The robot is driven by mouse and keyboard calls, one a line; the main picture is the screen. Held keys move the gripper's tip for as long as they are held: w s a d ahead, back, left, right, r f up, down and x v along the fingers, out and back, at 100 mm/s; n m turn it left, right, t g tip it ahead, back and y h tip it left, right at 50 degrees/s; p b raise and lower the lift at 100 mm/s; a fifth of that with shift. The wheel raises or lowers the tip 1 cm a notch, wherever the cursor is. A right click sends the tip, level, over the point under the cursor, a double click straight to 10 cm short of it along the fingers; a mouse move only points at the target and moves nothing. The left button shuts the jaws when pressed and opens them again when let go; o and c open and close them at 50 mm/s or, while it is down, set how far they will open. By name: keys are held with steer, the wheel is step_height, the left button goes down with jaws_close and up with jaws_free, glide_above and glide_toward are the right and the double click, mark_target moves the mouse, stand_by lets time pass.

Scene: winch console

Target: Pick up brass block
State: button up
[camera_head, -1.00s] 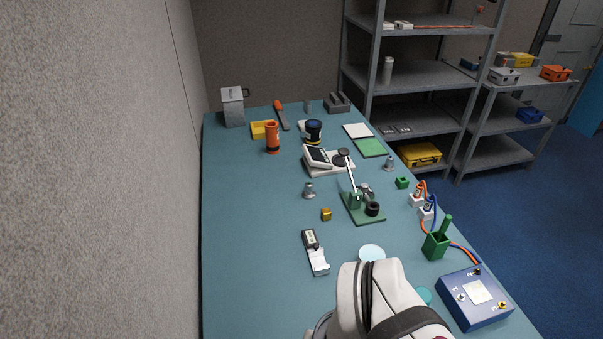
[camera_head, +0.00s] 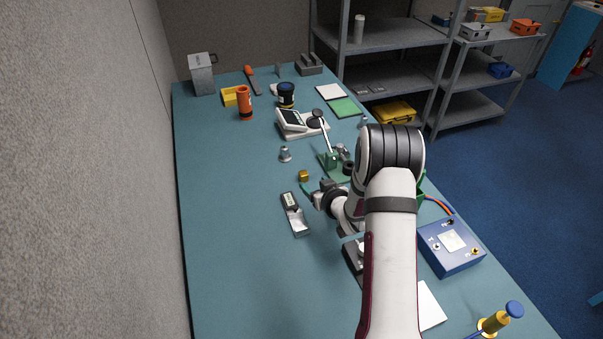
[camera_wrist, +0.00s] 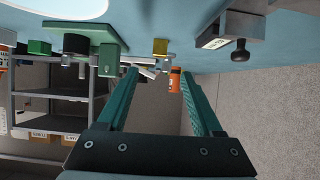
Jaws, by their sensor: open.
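The brass block (camera_head: 303,176) is a small golden cube on the teal table (camera_head: 235,255), left of the green-based stand. It also shows in the wrist view (camera_wrist: 160,47), upside down, just beyond the fingertips and roughly centred between them. My gripper (camera_head: 307,192) is low over the table on the near side of the block. Its two teal fingers (camera_wrist: 158,75) are apart with nothing between them. In the head view my arm hides part of the hand and the table to its right.
A grey handheld device (camera_head: 295,213) lies close to my gripper's near left side. The green-based stand (camera_head: 329,162) is close right of the block, and a small metal fitting (camera_head: 285,154) stands behind it. A blue box (camera_head: 450,247) is at right. The table's left side is clear.

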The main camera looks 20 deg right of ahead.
mark_target(304, 175)
steer(key=x, duration=0.9)
steer(key=shift+w, duration=0.25)
jaws_close()
